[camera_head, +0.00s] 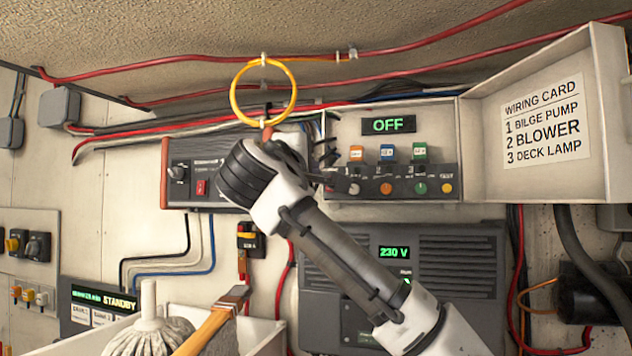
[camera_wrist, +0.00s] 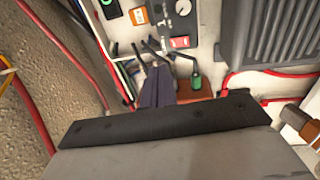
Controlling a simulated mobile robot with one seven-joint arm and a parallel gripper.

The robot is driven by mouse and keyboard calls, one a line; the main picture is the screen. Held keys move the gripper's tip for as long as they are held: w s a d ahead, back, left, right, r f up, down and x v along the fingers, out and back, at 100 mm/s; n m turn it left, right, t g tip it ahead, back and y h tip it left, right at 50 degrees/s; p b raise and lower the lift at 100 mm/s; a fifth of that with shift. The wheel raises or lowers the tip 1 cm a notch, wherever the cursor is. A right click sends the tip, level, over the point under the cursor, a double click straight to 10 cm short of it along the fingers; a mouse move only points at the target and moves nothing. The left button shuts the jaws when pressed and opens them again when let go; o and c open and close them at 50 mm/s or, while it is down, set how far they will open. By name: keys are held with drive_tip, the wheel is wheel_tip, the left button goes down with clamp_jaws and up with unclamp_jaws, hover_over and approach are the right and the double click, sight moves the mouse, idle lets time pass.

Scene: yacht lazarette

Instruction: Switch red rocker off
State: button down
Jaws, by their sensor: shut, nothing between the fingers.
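In the head view my arm covers that spot. Another red rocker (camera_head: 201,187) is on the dark box left of my wrist. My gripper (camera_wrist: 160,72) is shut and empty. Its dark fingers point toward the panel's edge, short of the rocker in the picture; I cannot tell whether they touch anything. In the head view the fingertips are hard to make out. The panel display (camera_head: 388,125) reads OFF.
Dark cable ends (camera_wrist: 148,48) stick out near the fingertips. A yellow ring (camera_head: 263,62) hangs above my wrist. The open door (camera_head: 545,170) with a wiring card is on the right. A grey 230 V unit (camera_head: 460,275) is below. A brush (camera_head: 215,318) stands in front.

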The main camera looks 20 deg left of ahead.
drive_tip(key=shift+s+r+b, duration=0.15)
drive_tip(key=shift+s+b, duration=0.8)
drive_tip(key=shift+s, duration=1.85)
